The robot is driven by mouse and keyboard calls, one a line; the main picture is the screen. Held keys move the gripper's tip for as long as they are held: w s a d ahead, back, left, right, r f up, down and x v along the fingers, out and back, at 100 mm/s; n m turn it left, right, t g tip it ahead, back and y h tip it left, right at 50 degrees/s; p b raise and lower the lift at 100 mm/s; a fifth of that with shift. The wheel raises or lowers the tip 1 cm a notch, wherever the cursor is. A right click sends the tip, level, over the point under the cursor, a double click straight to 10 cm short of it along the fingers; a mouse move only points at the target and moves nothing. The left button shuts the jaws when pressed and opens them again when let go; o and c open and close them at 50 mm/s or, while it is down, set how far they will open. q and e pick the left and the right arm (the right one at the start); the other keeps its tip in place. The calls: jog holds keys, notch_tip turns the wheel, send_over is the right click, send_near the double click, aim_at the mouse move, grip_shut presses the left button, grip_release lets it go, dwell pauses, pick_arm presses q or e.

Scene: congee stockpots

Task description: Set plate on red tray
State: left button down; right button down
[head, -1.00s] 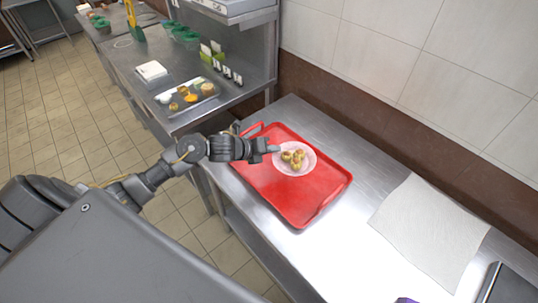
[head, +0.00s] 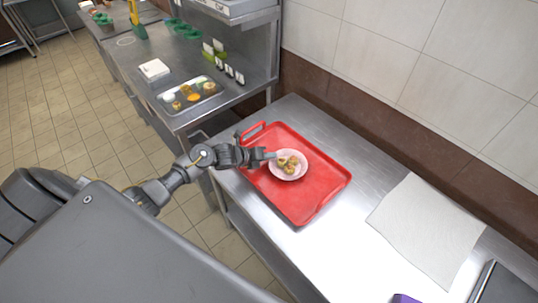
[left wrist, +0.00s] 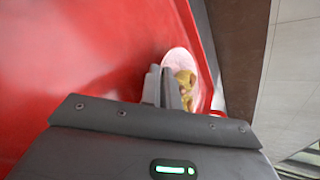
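The red tray (head: 303,205) lies on the steel counter in the head view. A pale pink plate (head: 299,171) holding several small golden-brown food pieces (head: 287,163) is over the tray's upper middle part, level. It looks to be on the tray or just above it; I cannot tell which. My left gripper (head: 269,156) reaches in from the left, its fingers closed on the plate's near left rim. In the left wrist view, the fingers (left wrist: 163,88) are close together at the plate's edge (left wrist: 176,60), with red tray around them. My right gripper is not in view.
A white cloth or paper sheet (head: 428,228) lies on the counter to the right. A purple object (head: 405,299) and a dark flat object (head: 494,284) are at the bottom right. A tiled wall is behind. A metal food tray (head: 207,100) stands on the left counter.

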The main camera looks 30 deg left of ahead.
pick_arm(q)
jog(key=shift+f, duration=0.1)
jog(key=c, duration=1.6)
grip_release()
jog(key=shift+c, duration=0.2)
jog(key=shift+r, duration=0.2)
jog(key=b+v, duration=0.2)
jog(key=v, duration=0.8)
jog(key=shift+s+a, duration=0.15)
jog(key=shift+s, duration=0.15)
jog(key=shift+s+a+r, duration=0.25)
jog(key=shift+s+r, duration=0.25)
